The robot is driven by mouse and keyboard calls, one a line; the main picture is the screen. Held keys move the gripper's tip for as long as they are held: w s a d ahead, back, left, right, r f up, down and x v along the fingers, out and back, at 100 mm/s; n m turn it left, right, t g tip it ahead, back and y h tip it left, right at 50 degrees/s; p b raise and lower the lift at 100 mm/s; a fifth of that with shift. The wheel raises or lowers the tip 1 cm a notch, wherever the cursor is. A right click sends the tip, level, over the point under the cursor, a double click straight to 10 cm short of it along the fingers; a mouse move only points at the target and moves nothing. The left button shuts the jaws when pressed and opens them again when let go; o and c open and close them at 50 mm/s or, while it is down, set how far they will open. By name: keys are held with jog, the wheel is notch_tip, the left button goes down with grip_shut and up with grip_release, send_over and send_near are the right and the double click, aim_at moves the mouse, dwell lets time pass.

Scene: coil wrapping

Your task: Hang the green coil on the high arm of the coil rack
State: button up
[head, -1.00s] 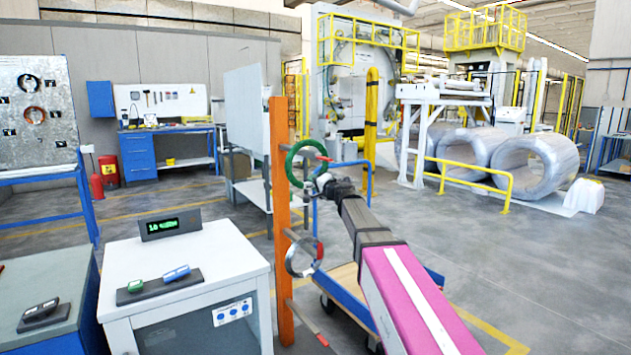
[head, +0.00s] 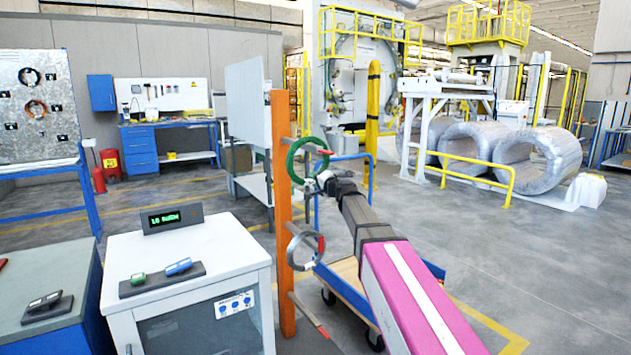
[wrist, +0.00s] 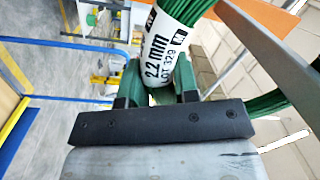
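The green coil (head: 292,160) is upright at the upper part of the orange rack post (head: 283,220). My gripper (head: 319,181) is at the coil's lower right side. In the wrist view, the green coil (wrist: 188,12) with its white "2.2 mm" label runs between the fingers of my gripper (wrist: 160,88), which are shut on it. The high arm's red tip (head: 325,152) shows at the ring's right edge. A grey bar (wrist: 262,38) crosses the ring in the wrist view. I cannot tell for sure whether the arm passes through the ring.
A silver coil (head: 291,254) hangs on the rack's arm below. A lower arm with a red tip (head: 324,332) sticks out near the floor. A white cabinet (head: 205,262) stands left of the rack, and a blue-edged cart (head: 345,292) stands behind my arm.

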jog(key=o, duration=0.5)
jog(key=shift+s, duration=0.1)
jog(key=v, duration=1)
jog(key=s+d+f+n+g+h, duration=0.2)
jog(key=s+f+g, duration=0.35)
jog(key=f, duration=0.85)
jog(key=s+d+f+n+g+h, duration=0.3)
jog(key=s+f, duration=0.5)
jog(key=f, duration=0.5)
jog(key=s+d+f+g+h, duration=0.6)
jog(key=s+d+f, duration=0.4)
jog(key=s+f, duration=0.3)
jog(key=shift+s+f+n, duration=0.25)
jog(key=shift+s+n, duration=0.05)
jog(key=shift+s, duration=0.75)
jog(key=shift+d, duration=0.1)
